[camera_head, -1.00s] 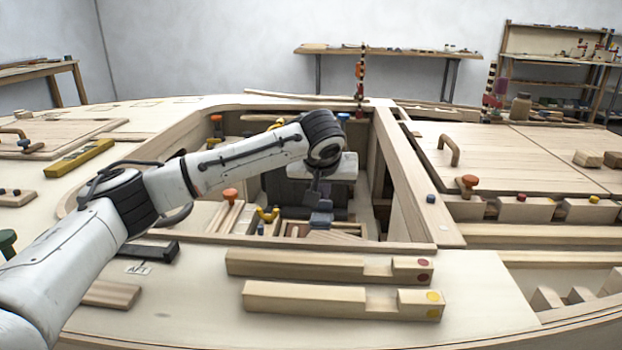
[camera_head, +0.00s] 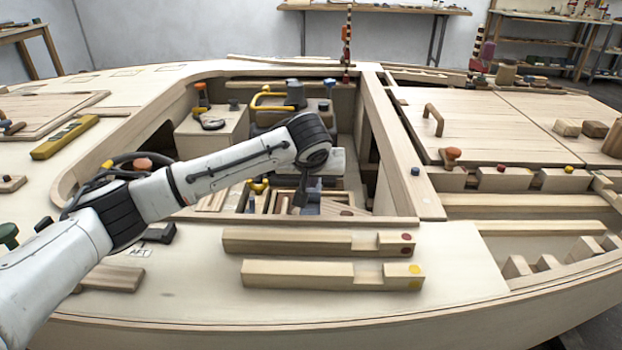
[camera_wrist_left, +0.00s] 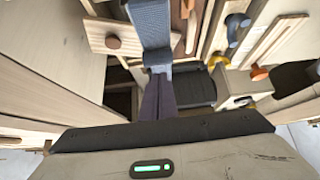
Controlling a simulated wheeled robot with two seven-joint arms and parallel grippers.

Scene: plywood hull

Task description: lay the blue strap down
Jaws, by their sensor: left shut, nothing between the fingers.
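The blue strap (camera_wrist_left: 150,25) shows in the left wrist view as a grey-blue woven band. It runs from the top edge down to the tips of my left gripper (camera_wrist_left: 159,82). The fingers are shut with nothing between them, and the strap's near end shows right at the tips; I cannot tell whether they touch. In the head view my left gripper (camera_head: 301,198) points down into the open cockpit, and the strap is hard to make out there, partly hidden by the wrist. My right gripper is not in view.
Two notched wooden beams (camera_head: 300,242) lie on the deck in front of the cockpit opening. A wooden box (camera_head: 213,135) and yellow handles stand inside the cockpit. Wooden side walls (camera_head: 390,150) bound the opening. A hatch with a wooden handle (camera_head: 433,119) is at the right.

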